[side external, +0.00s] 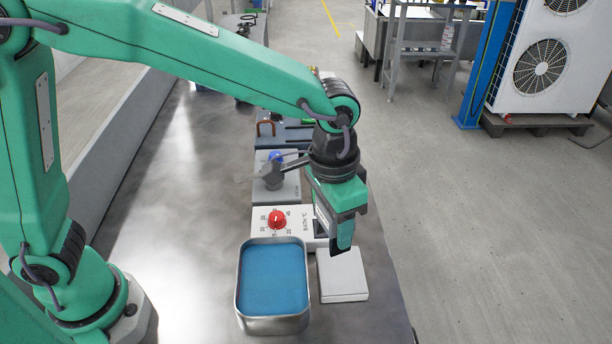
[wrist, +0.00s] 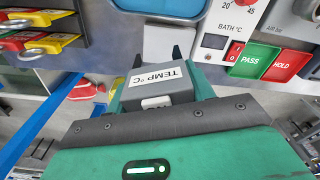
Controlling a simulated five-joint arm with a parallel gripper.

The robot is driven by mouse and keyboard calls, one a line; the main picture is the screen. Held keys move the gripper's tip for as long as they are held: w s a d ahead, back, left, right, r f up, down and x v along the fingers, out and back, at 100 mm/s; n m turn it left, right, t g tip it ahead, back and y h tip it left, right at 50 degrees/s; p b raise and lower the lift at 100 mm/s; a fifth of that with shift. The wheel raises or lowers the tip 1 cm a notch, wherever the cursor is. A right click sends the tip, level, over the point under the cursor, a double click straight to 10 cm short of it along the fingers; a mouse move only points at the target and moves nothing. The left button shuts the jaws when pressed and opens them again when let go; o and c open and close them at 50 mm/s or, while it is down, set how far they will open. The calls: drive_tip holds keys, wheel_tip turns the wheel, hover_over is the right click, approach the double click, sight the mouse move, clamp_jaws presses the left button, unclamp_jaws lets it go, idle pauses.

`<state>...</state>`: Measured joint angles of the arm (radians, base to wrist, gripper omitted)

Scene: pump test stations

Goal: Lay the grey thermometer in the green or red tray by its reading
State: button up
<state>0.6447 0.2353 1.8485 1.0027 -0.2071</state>
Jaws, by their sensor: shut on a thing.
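My gripper (side external: 340,248) points down over the right side of the bench, above a pale square block (side external: 342,276). In the wrist view my gripper (wrist: 158,78) is shut on the grey thermometer (wrist: 150,84), with a jaw on either side. Its white label reads TEMP °C upside down. A small pale window below the label is too small to read. The green tray (wrist: 255,60), marked PASS, and the red tray (wrist: 290,64), marked HOLD, sit side by side right of the thermometer. The side view does not clearly show either tray.
A metal bath of blue liquid (side external: 272,278) stands left of the pale block.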

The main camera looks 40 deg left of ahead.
drive_tip(key=w+a+f+n, duration=0.1)
drive_tip(key=w+a, duration=0.3)
drive_tip(key=w, duration=0.3)
drive_tip(key=w+a+f+n, duration=0.1)
drive_tip(key=w+a+n, duration=0.1)
drive_tip(key=w+a, duration=0.3)
drive_tip(key=w+a+n, duration=0.2)
drive_tip(key=w+a, duration=0.3)
drive_tip(key=w, duration=0.6)
drive_tip(key=shift+f, duration=0.4)
drive_tip(key=w+a+f, duration=0.2)
drive_tip(key=a, duration=0.1)
drive_tip(key=w+a+f, duration=0.2)
drive_tip(key=a, duration=0.1)
drive_tip(key=w+a+f, duration=0.2)
drive_tip(key=a+f, duration=0.1)
drive_tip(key=shift+w+a, duration=0.1)
drive_tip(key=shift+a, duration=0.2)
drive_tip(key=shift+f, duration=2)
drive_tip(key=shift+f, duration=0.2)
drive_tip(key=o, duration=1.2)
drive_tip(key=shift+r, duration=0.1)
